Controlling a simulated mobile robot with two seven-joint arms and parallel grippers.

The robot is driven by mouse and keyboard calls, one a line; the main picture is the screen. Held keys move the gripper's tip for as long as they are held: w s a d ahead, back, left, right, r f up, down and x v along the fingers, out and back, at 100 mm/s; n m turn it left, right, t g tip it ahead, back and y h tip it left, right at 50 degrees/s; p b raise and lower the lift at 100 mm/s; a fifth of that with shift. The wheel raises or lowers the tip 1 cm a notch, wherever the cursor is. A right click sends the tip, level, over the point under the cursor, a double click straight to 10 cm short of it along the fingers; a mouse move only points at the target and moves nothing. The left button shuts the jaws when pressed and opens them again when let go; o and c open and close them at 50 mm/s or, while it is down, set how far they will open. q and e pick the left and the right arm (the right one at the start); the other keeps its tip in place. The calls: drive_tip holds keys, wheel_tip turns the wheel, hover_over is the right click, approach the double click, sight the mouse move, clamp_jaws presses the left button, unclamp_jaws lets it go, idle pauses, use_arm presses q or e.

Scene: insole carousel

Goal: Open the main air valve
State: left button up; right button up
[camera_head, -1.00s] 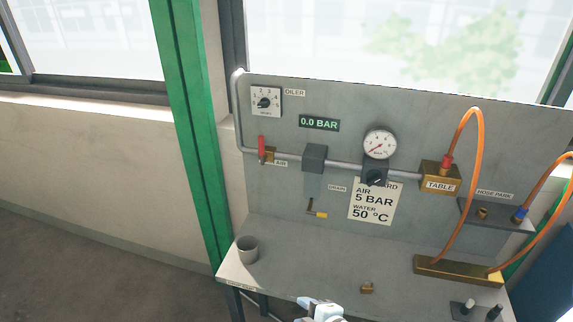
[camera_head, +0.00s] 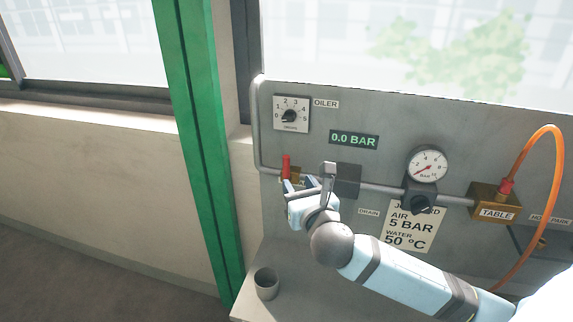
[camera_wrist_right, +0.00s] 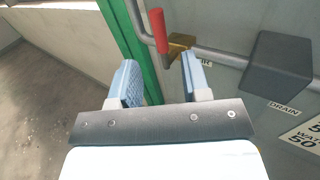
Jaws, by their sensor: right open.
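The main air valve has a red lever (camera_head: 286,166) that stands upright on a brass body (camera_head: 297,174) in the grey pipe at the panel's left. In the right wrist view the red lever (camera_wrist_right: 158,31) and brass body (camera_wrist_right: 180,45) show beyond my fingertips, nearer the right finger. My right gripper (camera_head: 302,186) is open and empty, just below and in front of the lever. In the right wrist view the two fingers of the right gripper (camera_wrist_right: 160,78) stand apart with nothing between them. The AIR label is mostly hidden. My left gripper is not in view.
The display (camera_head: 354,140) reads 0.0 BAR. A dark block (camera_head: 347,181) sits on the pipe right of the valve. A grey cup (camera_head: 266,284) stands on the bench.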

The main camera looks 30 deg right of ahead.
sight(288, 168)
drive_tip(key=p+x, duration=0.1)
drive_tip(key=x, duration=0.7)
drive_tip(key=shift+w+f, duration=0.1)
drive_tip(key=shift+w, duration=0.25)
clamp_jaws()
